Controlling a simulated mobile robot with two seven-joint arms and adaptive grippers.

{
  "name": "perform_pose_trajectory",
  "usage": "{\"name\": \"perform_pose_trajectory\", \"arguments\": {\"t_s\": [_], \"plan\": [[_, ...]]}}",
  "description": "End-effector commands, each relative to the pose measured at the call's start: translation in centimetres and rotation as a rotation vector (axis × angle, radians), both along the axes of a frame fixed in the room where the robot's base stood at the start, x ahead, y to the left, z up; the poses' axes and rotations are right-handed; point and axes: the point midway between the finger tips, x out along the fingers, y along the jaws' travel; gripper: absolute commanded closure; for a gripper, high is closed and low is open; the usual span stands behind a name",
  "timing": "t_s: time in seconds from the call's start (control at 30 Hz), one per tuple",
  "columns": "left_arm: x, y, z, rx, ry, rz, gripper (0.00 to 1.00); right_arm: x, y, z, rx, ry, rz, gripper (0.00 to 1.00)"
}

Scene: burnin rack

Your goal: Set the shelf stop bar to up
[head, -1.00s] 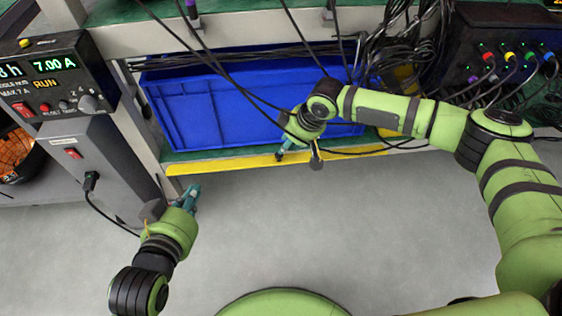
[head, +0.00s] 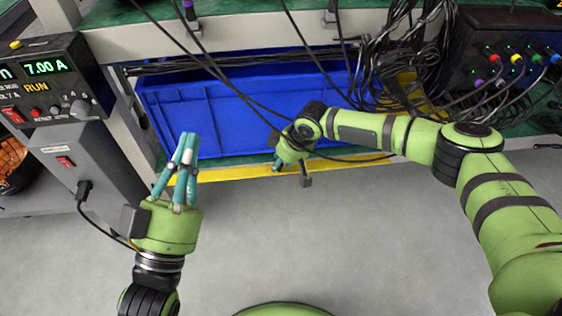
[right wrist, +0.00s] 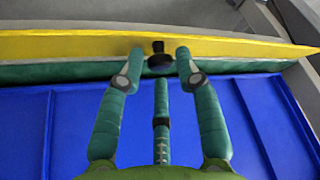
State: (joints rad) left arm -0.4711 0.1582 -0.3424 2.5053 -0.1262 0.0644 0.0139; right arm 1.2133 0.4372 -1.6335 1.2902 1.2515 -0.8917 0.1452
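The yellow shelf stop bar (head: 232,173) runs along the front edge of the lower shelf, in front of and below the blue bin. It crosses the top of the right wrist view (right wrist: 80,46). A black knob (right wrist: 158,57) shows against it there. My right gripper (right wrist: 159,60) has its fingers spread, with the knob between the tips; contact cannot be told. In the head view, the right gripper (head: 279,160) is at the bar, partly hidden by its wrist. My left gripper (head: 188,138) points up the picture before the bin's left end, apparently empty; its finger gap is unclear.
The blue bin (head: 200,105) fills the lower shelf behind the bar. Loose black cables hang over it. A grey power unit (head: 80,150) stands at left, close to my left arm. A dark box with coloured plugs (head: 500,60) is at upper right. The floor in front is clear.

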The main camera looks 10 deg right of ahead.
Motion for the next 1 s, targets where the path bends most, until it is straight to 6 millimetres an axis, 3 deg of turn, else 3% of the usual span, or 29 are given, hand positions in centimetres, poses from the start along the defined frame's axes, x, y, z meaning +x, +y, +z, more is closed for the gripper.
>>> {"name": "perform_pose_trajectory", "arguments": {"t_s": [0.37,0.47,0.77,1.0], "plan": [[-0.4,-0.1,0.6,-0.011,-0.037,-0.007,1.0,0.1,0.1,-0.2,0.0,-0.001,0.001,0.66],[-0.4,-0.1,0.6,-0.011,-0.036,-0.007,1.0,0.1,0.1,-0.2,0.0,-0.001,0.001,0.98],[-0.3,-0.1,0.6,-0.008,-0.031,-0.006,1.0,0.3,0.2,0.0,0.001,-0.003,0.0,1.0],[2.0,0.8,-3.7,0.061,0.216,0.04,1.0,1.1,0.3,0.7,-0.001,0.017,-0.004,1.0]]}}
